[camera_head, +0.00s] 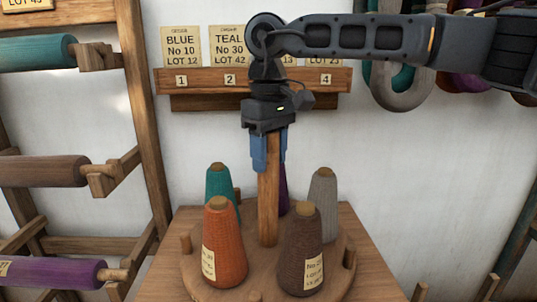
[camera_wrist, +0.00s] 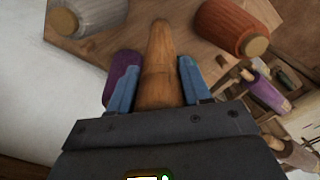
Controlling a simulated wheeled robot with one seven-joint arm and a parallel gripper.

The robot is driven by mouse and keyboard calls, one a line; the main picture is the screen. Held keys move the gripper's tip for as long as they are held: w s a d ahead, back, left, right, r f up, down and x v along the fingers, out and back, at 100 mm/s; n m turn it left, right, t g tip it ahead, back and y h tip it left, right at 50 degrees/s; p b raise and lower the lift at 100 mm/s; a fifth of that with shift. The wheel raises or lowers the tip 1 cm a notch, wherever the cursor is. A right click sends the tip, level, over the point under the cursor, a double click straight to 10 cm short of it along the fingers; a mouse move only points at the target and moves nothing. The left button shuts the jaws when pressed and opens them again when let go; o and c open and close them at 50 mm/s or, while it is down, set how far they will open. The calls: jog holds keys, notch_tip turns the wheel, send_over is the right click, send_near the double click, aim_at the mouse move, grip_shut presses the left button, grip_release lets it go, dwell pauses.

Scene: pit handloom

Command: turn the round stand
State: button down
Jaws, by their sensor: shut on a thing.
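The round stand (camera_head: 255,268) is a wooden disc on a small table, with an upright wooden post (camera_head: 268,205) at its centre. Cones of yarn stand around the post: an orange cone (camera_head: 223,250) at front left, a brown cone (camera_head: 301,250) at front right, a teal cone (camera_head: 218,182) at back left, a grey cone (camera_head: 322,205) at back right, and a purple cone (camera_head: 283,190) mostly hidden behind the post. My gripper (camera_head: 268,165) is shut on the upper part of the post from above. In the wrist view the post (camera_wrist: 158,60) lies between the blue fingers.
The wooden table (camera_head: 365,232) holds the stand. A rack (camera_head: 130,90) with yarn rolls stands at the left. A wooden rail (camera_head: 205,80) with numbered tags and lot cards is on the wall behind my gripper. Yarn skeins (camera_head: 400,85) hang at upper right.

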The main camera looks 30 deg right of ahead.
jog(key=shift+s+f+n, duration=0.15)
jog(key=shift+n, duration=1.55)
jog(key=c, duration=0.6)
grip_release()
jog(key=shift+o, duration=0.3)
jog(key=shift+d, duration=0.1)
jog(key=shift+r+b, duration=0.5)
jog(key=shift+r, duration=3.5)
